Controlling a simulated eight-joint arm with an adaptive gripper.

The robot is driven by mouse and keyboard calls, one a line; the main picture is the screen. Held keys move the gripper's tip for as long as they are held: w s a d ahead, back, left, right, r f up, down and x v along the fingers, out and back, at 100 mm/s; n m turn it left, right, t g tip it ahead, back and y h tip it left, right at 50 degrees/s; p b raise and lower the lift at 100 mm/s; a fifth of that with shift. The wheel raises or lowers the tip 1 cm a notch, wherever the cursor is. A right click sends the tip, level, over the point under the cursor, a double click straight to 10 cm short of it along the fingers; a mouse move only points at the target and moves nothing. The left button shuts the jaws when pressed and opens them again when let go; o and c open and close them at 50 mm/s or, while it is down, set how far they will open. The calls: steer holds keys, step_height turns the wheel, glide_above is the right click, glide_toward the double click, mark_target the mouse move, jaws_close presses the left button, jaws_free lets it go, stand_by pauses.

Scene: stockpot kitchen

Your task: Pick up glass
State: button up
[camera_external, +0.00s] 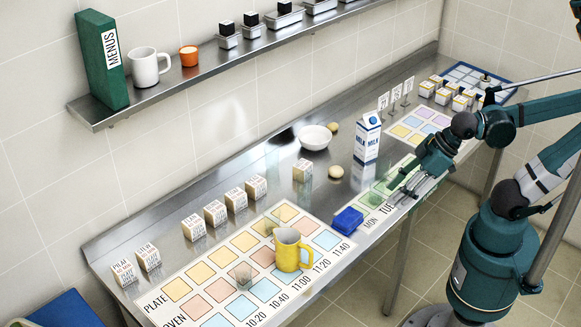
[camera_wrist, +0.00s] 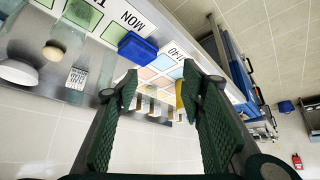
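Several clear glasses are hard to make out. One glass (camera_external: 243,275) stands on the printed mat near its front. My gripper (camera_external: 391,191) is over the right part of the counter, by the green squares. In the wrist view, my gripper (camera_wrist: 158,88) has its two fingers apart with nothing held between them. Which glass the task means, I cannot tell.
A yellow pitcher (camera_external: 288,250) stands on the printed mat (camera_external: 190,300). A blue block (camera_external: 347,220), milk carton (camera_external: 367,138), white bowl (camera_external: 314,137) and labelled cube (camera_external: 302,170) are nearby. A shelf (camera_external: 200,78) runs along the wall.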

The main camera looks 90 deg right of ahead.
steer(key=o, duration=0.4)
steer(key=shift+f, duration=0.15)
steer(key=m+g+h+b, duration=0.1)
steer(key=m+g+h, duration=0.5)
steer(key=m+h, duration=0.5)
glide_toward(375, 186)
steer(key=a+f+x, duration=0.1)
steer(key=x, duration=0.5)
steer(key=m, duration=0.1)
steer(key=m+h, duration=0.1)
steer(key=m, duration=0.1)
steer(key=shift+d+r+m+h+b, duration=0.1)
steer(key=shift+r+m+h+b, duration=0.2)
steer(key=shift+s+a+r+m+g+h, duration=0.1)
steer(key=shift+s+a+m+g+h, duration=0.15)
steer(key=shift+m+h, duration=0.45)
steer(key=shift+s+a+r+m+g+h, duration=0.15)
steer(key=shift+s+m+g+h, duration=0.15)
steer(key=shift+m, duration=0.7)
